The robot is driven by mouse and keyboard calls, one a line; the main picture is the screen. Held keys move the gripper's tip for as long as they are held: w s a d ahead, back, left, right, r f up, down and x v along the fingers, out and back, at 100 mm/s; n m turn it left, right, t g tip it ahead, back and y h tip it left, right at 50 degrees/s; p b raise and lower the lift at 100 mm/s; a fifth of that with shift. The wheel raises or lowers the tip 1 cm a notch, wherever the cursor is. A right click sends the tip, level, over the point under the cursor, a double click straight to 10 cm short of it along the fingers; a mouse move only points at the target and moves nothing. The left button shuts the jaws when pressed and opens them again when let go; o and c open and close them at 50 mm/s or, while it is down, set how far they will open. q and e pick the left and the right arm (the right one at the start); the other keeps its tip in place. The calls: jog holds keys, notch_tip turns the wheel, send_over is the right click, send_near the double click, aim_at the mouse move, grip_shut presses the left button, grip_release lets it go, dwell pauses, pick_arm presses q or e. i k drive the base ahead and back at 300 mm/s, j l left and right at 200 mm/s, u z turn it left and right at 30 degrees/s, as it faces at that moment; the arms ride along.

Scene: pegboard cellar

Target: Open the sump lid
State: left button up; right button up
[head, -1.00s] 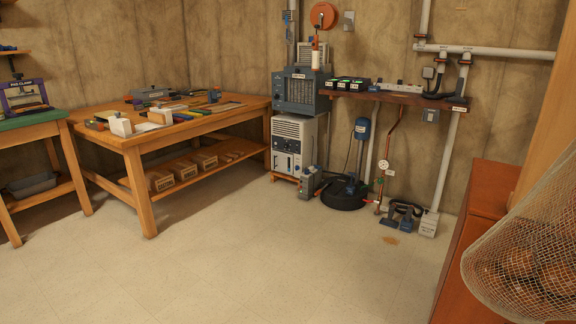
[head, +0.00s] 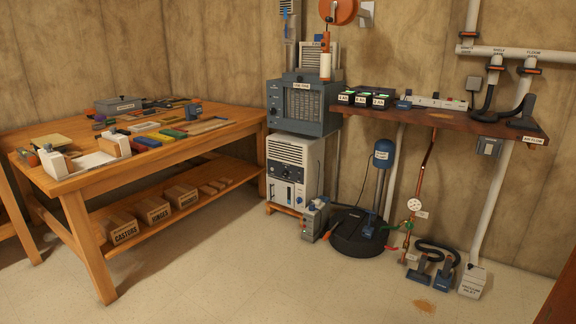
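The sump lid (head: 352,240) is a round black cover on the floor in the head view, below the wall shelf. It lies flat, and I see no open gap at its rim. A blue pump (head: 384,153) on a pale upright pipe rises from the lid's right part. An orange-handled item (head: 329,231) shows at the lid's left edge; its exact contact is unclear. Neither of my grippers is in the head view.
A white dehumidifier-like unit (head: 298,165) and a small grey box (head: 315,220) stand left of the lid. Copper pipe with a gauge (head: 414,204) and hoses (head: 437,255) stand right. The workbench (head: 80,185) is at left.

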aim_at(343, 223)
jog(key=i+z, duration=0.1)
jog(key=i, duration=0.45)
jog(key=i+j+z, duration=0.15)
jog(key=i, duration=0.4)
jog(key=i+j+z, duration=0.1)
jog(key=i, duration=0.45)
